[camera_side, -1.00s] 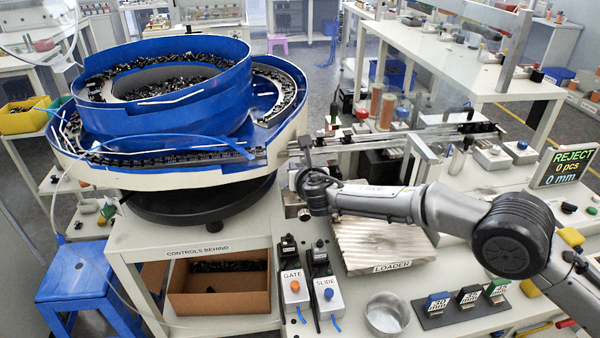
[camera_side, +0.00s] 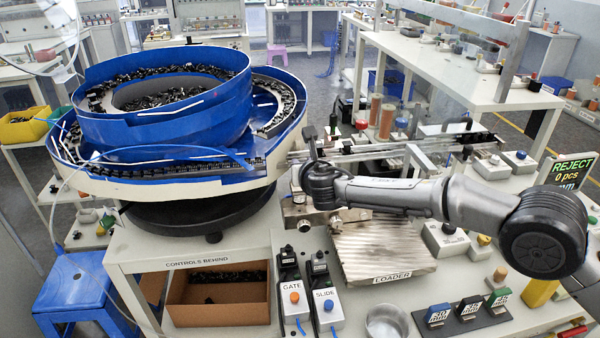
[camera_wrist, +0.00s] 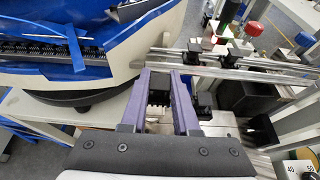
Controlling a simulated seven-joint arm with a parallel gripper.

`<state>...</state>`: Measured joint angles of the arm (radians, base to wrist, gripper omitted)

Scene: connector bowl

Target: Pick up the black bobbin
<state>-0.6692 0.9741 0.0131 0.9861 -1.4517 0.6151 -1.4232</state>
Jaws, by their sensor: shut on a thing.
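My gripper (camera_wrist: 164,74) has two purple fingers, seen from behind in the wrist view. They are shut on a small dark piece, which I take to be the black bobbin (camera_wrist: 160,82); only part of it shows between the fingertips. In the side view my wrist reaches in from the right above the ribbed loader plate (camera_side: 385,245), just right of the feeder bowl. The fingers and the held piece cannot be made out there.
The blue feeder bowl (camera_side: 165,130), full of black parts, stands close at left. Metal rails (camera_wrist: 245,68) carrying small black pieces (camera_wrist: 195,45) run rightward behind my fingers. GATE (camera_side: 292,297) and SLIDE (camera_side: 326,307) boxes, a metal cup (camera_side: 386,322) and colored blocks (camera_side: 470,308) stand in front.

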